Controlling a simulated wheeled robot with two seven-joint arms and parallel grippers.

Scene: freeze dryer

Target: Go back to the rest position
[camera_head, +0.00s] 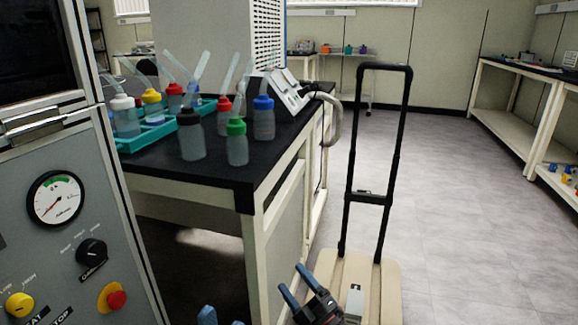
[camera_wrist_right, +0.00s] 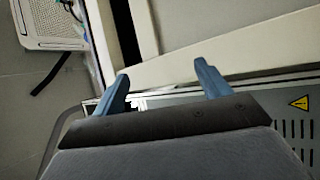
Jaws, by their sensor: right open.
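My right gripper (camera_head: 296,284) is at the bottom middle of the head view, in front of a beige platform with a tall black handle. In the right wrist view the blue fingers of the right gripper (camera_wrist_right: 160,83) stand wide apart with nothing between them. Two blue fingertips of my left gripper (camera_head: 222,318) just show at the bottom edge of the head view, apart from each other. The rest of the left gripper is cut off.
A freeze dryer front (camera_head: 70,220) with gauge and knobs fills the left. A black-topped bench (camera_head: 215,172) holds several bottles with coloured caps and a teal rack (camera_head: 140,140). The black handle (camera_head: 398,150) rises mid-view. Grey floor (camera_head: 465,210) is clear to its right.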

